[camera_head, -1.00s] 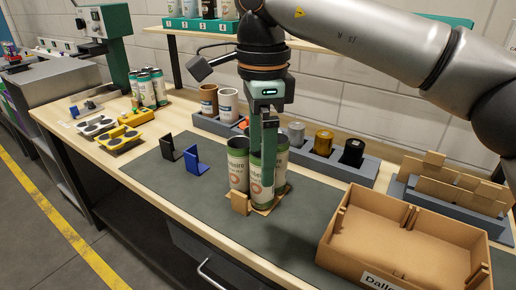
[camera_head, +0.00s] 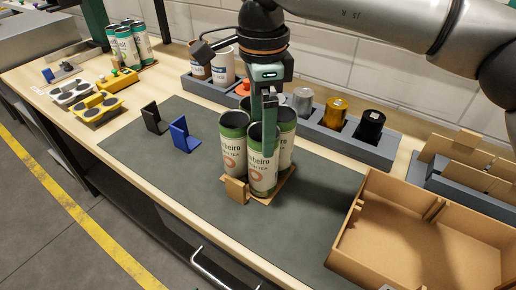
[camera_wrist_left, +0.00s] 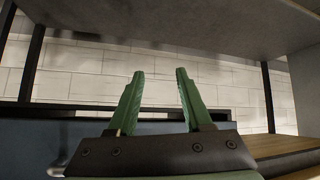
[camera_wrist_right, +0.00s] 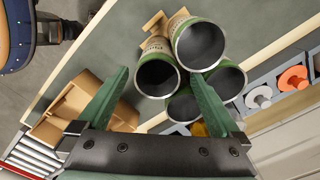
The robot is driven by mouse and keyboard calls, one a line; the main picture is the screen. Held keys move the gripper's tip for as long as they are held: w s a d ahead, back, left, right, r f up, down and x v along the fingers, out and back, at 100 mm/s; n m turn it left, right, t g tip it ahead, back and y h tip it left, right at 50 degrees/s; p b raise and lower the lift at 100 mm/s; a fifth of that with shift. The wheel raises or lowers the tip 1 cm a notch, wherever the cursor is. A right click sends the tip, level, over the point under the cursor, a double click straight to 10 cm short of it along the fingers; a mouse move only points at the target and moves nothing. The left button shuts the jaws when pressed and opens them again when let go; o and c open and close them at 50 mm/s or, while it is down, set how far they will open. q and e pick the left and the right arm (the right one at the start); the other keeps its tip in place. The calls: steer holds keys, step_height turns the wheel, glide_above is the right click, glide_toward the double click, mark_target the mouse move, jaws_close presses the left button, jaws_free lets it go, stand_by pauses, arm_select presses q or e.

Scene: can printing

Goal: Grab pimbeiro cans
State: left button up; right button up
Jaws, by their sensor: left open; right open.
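Several Pimbeiro cans (camera_head: 262,178), pale with green bands and open tops, stand upright in a tight group on a small cardboard holder (camera_head: 236,190) on the grey mat. Their open tops also show in the right wrist view (camera_wrist_right: 157,76). My right gripper (camera_head: 268,135) is open over the can group. In the right wrist view its two fingers (camera_wrist_right: 160,78) are spread, with can rims showing between and beyond them. How deep the fingertips reach among the cans is unclear. My left gripper (camera_wrist_left: 160,73) is open and empty, facing a white brick wall beneath a grey surface.
An open cardboard box (camera_head: 400,240) stands at the right. A grey rack (camera_head: 322,138) with coloured cylinders lies behind the cans. Black (camera_head: 154,117) and blue (camera_head: 183,135) brackets stand on the mat. More green-banded cans (camera_head: 128,45) stand at the back left. The mat's left front is clear.

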step_height(320, 180, down, 6)
steer(key=shift+s+d+r, duration=0.1)
steer(key=shift+s+r, duration=0.05)
steer(key=shift+r, duration=0.1)
steer(key=shift+c, duration=0.4)
steer(key=c, duration=1.3)
